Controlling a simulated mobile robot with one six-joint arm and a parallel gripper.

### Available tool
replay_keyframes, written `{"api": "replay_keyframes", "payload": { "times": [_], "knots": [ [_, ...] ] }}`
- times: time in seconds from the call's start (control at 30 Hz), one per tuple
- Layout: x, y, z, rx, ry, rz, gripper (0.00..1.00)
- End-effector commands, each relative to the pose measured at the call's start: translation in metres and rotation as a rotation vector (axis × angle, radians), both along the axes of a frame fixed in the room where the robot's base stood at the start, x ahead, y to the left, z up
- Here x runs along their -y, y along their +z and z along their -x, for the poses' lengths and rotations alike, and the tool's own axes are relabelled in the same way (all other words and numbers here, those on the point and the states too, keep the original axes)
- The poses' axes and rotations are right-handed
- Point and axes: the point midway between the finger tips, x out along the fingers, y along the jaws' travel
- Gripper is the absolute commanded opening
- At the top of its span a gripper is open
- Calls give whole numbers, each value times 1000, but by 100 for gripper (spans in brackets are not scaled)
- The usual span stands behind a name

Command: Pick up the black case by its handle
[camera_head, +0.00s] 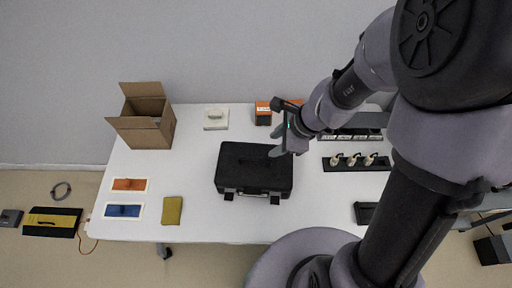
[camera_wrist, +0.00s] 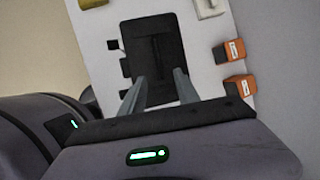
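The black case (camera_head: 240,175) lies flat on the white table, with two latches on its front side. My gripper (camera_head: 277,153) is over the right rear part of the case.
On the white table (camera_head: 190,190) are an open cardboard box (camera_head: 145,118), orange boxes (camera_head: 263,113), a white block (camera_head: 215,118), orange and blue pieces (camera_head: 124,211), a mustard pad (camera_head: 172,210) and a black rack (camera_head: 357,162). The table left of the case is fairly clear.

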Motion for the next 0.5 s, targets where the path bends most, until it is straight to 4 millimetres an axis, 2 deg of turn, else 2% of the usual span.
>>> {"api": "replay_keyframes", "payload": {
  "times": [0.03,0.2,0.4,0.5],
  "knots": [
    [-6,-25,-3,-3,3,-1,38],
    [-23,-68,-14,-1,5,1,38],
    [-33,-89,-21,1,4,1,38],
    [-39,-110,-25,0,3,1,38]
  ]
}}
